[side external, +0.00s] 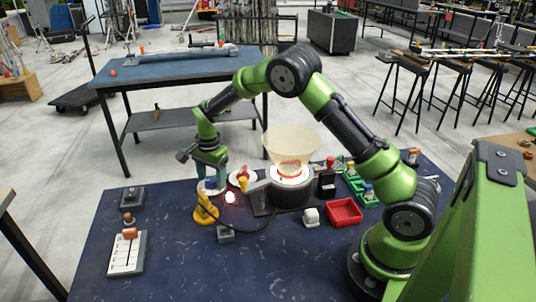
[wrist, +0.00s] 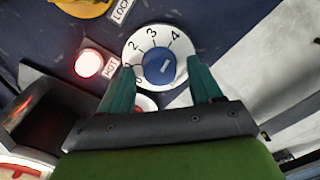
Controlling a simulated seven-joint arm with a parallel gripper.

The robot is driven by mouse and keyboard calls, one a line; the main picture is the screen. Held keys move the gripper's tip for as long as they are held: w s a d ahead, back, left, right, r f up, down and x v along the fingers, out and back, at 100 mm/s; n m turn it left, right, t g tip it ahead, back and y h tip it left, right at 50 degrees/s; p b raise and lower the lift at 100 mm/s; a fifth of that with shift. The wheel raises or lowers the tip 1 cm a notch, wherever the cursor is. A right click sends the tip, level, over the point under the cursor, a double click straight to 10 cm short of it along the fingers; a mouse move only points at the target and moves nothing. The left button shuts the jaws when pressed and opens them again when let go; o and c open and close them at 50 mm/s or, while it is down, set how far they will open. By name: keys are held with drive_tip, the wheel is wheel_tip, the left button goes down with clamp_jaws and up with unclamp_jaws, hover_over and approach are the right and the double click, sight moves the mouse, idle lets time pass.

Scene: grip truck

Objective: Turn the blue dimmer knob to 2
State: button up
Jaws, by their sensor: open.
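The blue dimmer knob (wrist: 154,73) sits in the middle of a round white dial (wrist: 142,43) in the wrist view. The numbers 2, 3 and 4 show along the dial's far edge; lower numbers are partly hidden by a finger. A short light mark on the knob lies right of its centre; which number it indicates is hard to tell. My gripper (wrist: 161,66) is open, with one green finger on each side of the knob, and contact cannot be told. In the side view my gripper (side external: 211,186) is low over the table's far edge, largely covering the dial.
A lit red lamp (wrist: 89,63) labelled HOT sits left of the dial. A yellow part (side external: 205,211) stands near it.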

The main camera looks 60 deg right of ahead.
drive_tip(key=shift+c, duration=0.4)
drive_tip(key=c, duration=1)
drive_tip(key=shift+o, duration=0.2)
drive_tip(key=n, duration=0.4)
drive_tip(key=shift+w, duration=0.1)
drive_tip(key=n, duration=0.3)
drive_tip(key=shift+n, duration=0.3)
drive_tip(key=n, duration=0.4)
drive_tip(key=shift+w+y, duration=0.1)
drive_tip(key=shift+y, duration=0.2)
drive_tip(key=shift+n, duration=2)
